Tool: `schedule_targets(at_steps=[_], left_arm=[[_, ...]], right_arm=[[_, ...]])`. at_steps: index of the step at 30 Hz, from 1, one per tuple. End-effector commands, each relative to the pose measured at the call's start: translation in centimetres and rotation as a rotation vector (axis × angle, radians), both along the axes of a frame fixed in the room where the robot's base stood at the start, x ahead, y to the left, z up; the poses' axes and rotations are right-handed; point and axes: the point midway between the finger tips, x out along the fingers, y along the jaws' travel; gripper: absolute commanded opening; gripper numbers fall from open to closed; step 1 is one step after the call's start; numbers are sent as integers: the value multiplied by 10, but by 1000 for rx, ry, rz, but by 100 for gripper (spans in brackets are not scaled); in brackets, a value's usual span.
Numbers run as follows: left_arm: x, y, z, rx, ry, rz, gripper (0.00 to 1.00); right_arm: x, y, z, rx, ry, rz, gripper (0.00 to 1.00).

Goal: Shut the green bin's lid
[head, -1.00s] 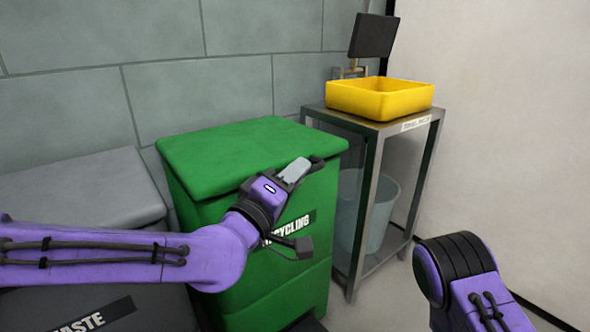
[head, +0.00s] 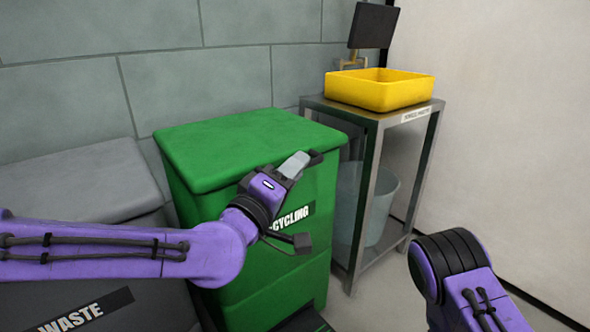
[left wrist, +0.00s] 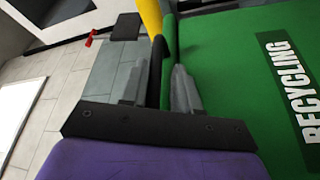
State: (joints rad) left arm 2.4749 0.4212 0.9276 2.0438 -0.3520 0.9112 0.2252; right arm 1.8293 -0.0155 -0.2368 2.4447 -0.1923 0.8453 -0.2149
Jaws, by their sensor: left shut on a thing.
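The green bin (head: 257,277) stands against the wall with a white-on-black "RECYCLING" sign on its front. Its green lid (head: 235,143) lies flat over the top; whether a thin gap is left at the front cannot be told. My left gripper (head: 304,162) is at the lid's front edge, towards the right. In the left wrist view the fingers (left wrist: 158,85) are shut on the lid's green edge, with a black strip beside it. The sign also shows in that view (left wrist: 290,95). My right arm shows at the lower right; its gripper is out of the picture.
A grey bin with a "WASTE" sign (head: 85,316) stands to the left. A metal stand (head: 362,215) to the right bears a yellow basin (head: 378,92), with a pale bucket (head: 378,208) below. Bare floor lies at the right front.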

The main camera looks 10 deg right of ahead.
Motion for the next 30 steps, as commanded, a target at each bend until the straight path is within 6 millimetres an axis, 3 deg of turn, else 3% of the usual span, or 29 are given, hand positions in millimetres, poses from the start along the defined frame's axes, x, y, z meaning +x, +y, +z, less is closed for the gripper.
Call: schedule_targets(at_steps=[5, 15, 26, 29, 30], left_arm=[[-9, 8, -1, 3, 4, -1, 25], [-54, 45, -11, 0, 4, 2, 25], [-57, 46, -12, 5, 2, -1, 25], [-56, 46, -10, 42, 23, -8, 25], [-53, 48, -13, 60, 61, 3, 25]], right_arm=[[-5, 4, 7, 14, 28, -7, 43], [-34, 26, 30, 86, 183, -37, 43], [-33, 27, 33, 90, 186, -43, 43], [-12, 26, 49, 84, 118, -83, 43], [-15, 28, 64, 85, 117, -90, 43]])
